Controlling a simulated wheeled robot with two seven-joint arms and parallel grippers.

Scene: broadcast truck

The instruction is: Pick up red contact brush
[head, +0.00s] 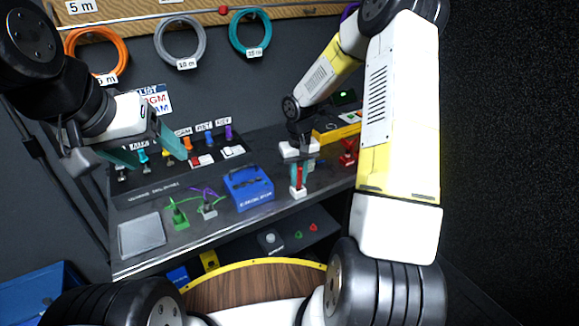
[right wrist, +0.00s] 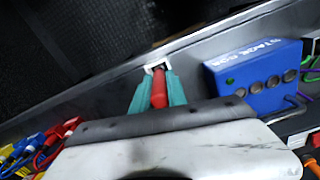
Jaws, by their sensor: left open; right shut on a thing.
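The red contact brush (head: 299,174) is upright at the front part of the bench, right of the blue box. My right gripper (head: 301,171) is shut around its red handle from above, with a teal finger on each side. The right wrist view also shows the red handle (right wrist: 159,90) between the teal fingertips (right wrist: 158,92). A white piece (head: 298,192) shows at the brush's lower end; I cannot tell if it is part of the brush or a holder. My left gripper (head: 146,148) is open and empty, above the left part of the bench.
A blue box (head: 249,188) stands left of the brush, close by. Green (head: 177,214) and grey (head: 208,206) connectors and a grey pad (head: 141,238) lie further left. A rack of coloured plugs (head: 186,143) is behind. A yellow case (head: 337,132) is behind right.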

